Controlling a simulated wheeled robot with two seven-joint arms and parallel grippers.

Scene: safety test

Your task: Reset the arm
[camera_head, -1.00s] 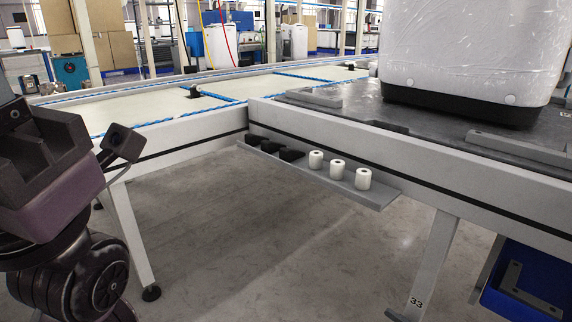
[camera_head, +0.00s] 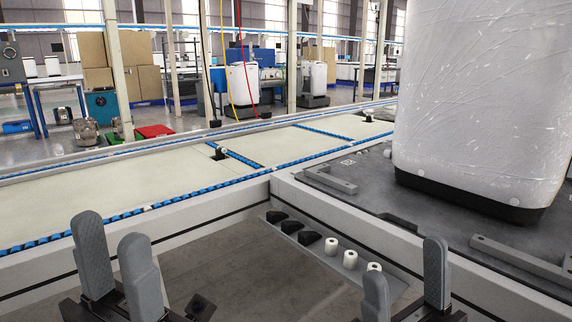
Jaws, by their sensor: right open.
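My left gripper (camera_head: 111,235) shows at the lower left. Its two grey fingers point up, with a gap between them and nothing held. My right gripper (camera_head: 406,264) shows at the lower right. Its two grey fingers also point up and stand apart, empty. Both grippers appear in front of the conveyor frame. The lower parts of both arms are cut off by the bottom edge.
A pale conveyor (camera_head: 120,183) with blue edging crosses the view. A grey table (camera_head: 395,196) at right bears a large white wrapped block (camera_head: 480,95) and metal brackets. A narrow shelf (camera_head: 328,262) holds white rolls and black pieces. Bare floor (camera_head: 225,275) lies below.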

